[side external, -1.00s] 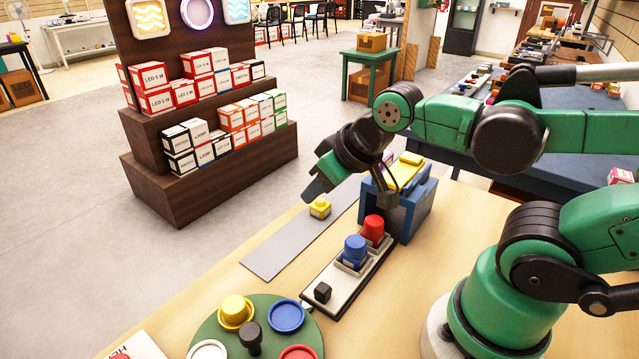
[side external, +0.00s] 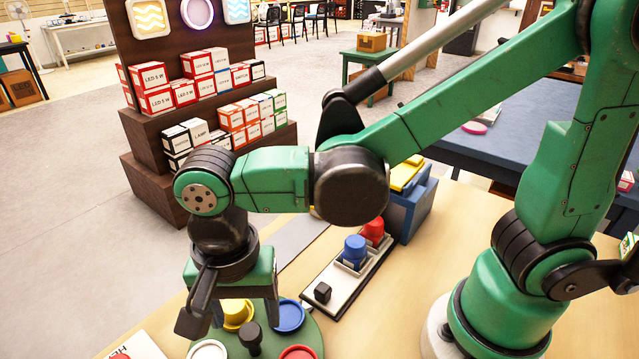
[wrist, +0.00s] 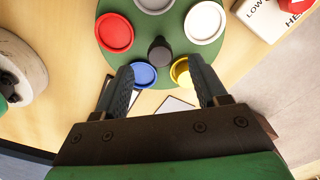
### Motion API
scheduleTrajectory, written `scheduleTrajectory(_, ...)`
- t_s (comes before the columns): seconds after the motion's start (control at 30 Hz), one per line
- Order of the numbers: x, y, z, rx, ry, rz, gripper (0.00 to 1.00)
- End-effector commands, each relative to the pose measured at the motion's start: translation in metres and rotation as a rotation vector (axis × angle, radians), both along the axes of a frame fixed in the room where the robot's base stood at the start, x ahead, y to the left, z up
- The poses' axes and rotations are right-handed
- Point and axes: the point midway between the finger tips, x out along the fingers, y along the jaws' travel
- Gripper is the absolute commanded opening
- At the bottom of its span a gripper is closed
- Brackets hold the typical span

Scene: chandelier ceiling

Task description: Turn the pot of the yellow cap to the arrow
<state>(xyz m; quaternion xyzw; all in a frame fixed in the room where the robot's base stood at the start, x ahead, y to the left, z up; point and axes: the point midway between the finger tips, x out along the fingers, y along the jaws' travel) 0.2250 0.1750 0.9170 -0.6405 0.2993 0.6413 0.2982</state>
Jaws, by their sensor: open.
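A green round turntable (side external: 262,340) carries a yellow pot with a yellow cap in it (side external: 236,312), an empty blue pot (side external: 289,315), a red pot (side external: 297,352) and a white pot (side external: 207,350). A black knob (side external: 250,336) stands at its middle. My gripper (side external: 243,316) is open and empty, pointing down over the turntable's far side. In the wrist view the blue pot (wrist: 143,74) and yellow pot (wrist: 180,71) show between the fingertips, with the right finger covering part of the yellow one. The knob (wrist: 159,50) is just beyond the fingertips. I cannot make out an arrow.
A tray (side external: 340,300) with a blue cap (side external: 354,250), a red cap (side external: 374,231) and a black knob (side external: 322,292) is right of the turntable. A blue stand (side external: 412,205) is behind it. A white box (side external: 140,347) is at the front left.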

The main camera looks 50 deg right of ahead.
Motion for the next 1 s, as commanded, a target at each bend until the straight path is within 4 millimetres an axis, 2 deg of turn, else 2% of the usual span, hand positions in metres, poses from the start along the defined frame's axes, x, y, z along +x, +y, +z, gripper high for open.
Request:
scheduleTrajectory(0.23,0.001,0.0,-0.025,0.001,-0.002,0.0,0.66)
scheduleTrajectory(0.6,0.0,0.0,-0.03,0.001,-0.002,0.001,0.66)
scheduleTrajectory(0.83,0.0,0.0,-0.03,0.001,-0.002,0.001,0.0)
scheduleTrajectory(1.0,0.0,0.0,-0.03,0.001,-0.002,0.001,0.0)
